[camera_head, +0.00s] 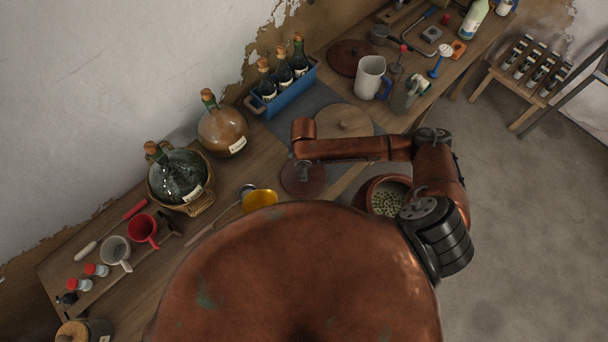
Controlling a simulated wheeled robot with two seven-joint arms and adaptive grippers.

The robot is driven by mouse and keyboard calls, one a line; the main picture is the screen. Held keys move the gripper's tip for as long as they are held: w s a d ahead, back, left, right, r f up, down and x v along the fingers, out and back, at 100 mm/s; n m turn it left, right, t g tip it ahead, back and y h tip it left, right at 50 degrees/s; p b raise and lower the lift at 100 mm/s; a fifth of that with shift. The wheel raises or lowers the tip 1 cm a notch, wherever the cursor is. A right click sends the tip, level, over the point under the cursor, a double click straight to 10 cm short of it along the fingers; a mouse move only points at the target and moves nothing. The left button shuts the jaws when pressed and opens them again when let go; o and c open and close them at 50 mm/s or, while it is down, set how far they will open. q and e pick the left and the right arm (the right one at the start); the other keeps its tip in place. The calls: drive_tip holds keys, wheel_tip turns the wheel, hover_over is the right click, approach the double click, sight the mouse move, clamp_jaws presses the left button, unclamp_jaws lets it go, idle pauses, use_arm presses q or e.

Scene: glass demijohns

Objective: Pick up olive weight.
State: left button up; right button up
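No label tells me which thing is the olive weight. Candidates are a reddish-brown flat disc (318,183) at the table's front edge and a larger, light wooden round lid (343,123) with a small knob, lying on a dark grey mat. My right arm reaches in from the right, and its gripper (304,172) points down over the reddish disc. The fingers are small and dark against the disc; I cannot tell whether they are open or touch it. A reddish crock (371,190) of green olives (388,201) stands below the table edge, partly hidden by my arm. My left gripper is not in view.
A yellow bowl (259,200) is left of the disc. A demijohn (222,128) and a basketed one (178,178) stand along the wall. A blue crate (284,92) holds bottles. A white jug (369,77) and a dark lid (350,57) are behind the mat.

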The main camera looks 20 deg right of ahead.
drive_tip(key=shift+f, duration=1.1)
clamp_jaws()
drive_tip(key=shift+r, duration=0.1)
